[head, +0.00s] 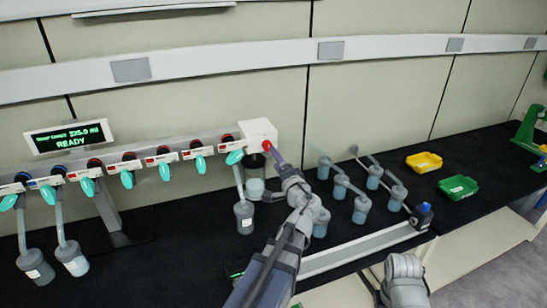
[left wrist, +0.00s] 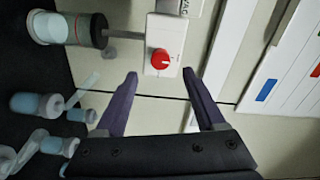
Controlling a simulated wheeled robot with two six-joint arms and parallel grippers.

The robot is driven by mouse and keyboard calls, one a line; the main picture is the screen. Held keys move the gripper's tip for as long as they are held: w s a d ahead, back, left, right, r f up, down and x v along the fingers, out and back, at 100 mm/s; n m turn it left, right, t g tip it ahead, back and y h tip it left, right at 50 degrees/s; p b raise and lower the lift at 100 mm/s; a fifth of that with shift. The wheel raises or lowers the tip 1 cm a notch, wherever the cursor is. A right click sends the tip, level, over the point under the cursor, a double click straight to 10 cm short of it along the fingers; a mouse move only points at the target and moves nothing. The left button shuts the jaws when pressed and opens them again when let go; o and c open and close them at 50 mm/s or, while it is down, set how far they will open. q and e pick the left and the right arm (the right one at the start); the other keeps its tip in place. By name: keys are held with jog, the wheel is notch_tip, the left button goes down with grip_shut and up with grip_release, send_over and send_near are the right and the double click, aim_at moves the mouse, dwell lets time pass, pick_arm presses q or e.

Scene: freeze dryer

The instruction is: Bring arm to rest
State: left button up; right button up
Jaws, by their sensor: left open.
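My left gripper (head: 275,158) is at the middle of the head view, just below the red knob (head: 266,145) on the white box (head: 259,132) at the right end of the manifold. In the left wrist view the two dark purple fingers of my left gripper (left wrist: 161,75) are spread apart, with nothing between them. There the red knob (left wrist: 160,62) shows beyond the gap, on its white panel. A gap to the knob seems visible, but its depth is hard to tell. My right arm shows only as a grey link at the bottom right; its fingers are out of view.
A manifold with several teal-handled valves and hanging flasks (head: 243,217) runs left of my gripper. More flasks (head: 361,209) stand on the black bench to the right. A yellow bin (head: 424,162) and a green bin (head: 458,187) are farther right. The display (head: 69,136) reads READY.

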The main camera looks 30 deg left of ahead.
pick_arm(q)
jog(key=shift+d, duration=0.1)
dwell(0.4)
jog(key=s+d+f+n+g+h, duration=0.2)
jog(key=s+d+f+g+h, duration=0.25)
jog(key=s+d+f, duration=0.45)
jog(key=s+d+f+n+g+h, duration=0.1)
jog(key=s+d+f+g+h, duration=0.35)
jog(key=d+f, duration=0.7)
jog(key=s+d+f+m+g+h, duration=0.1)
jog(key=s+d+f+g+h, duration=0.1)
jog(key=s+d, duration=0.6)
jog(key=d+h, duration=0.1)
jog(key=d, duration=0.1)
jog(key=shift+s+d+g+h, duration=0.3)
jog(key=shift+g, duration=0.1)
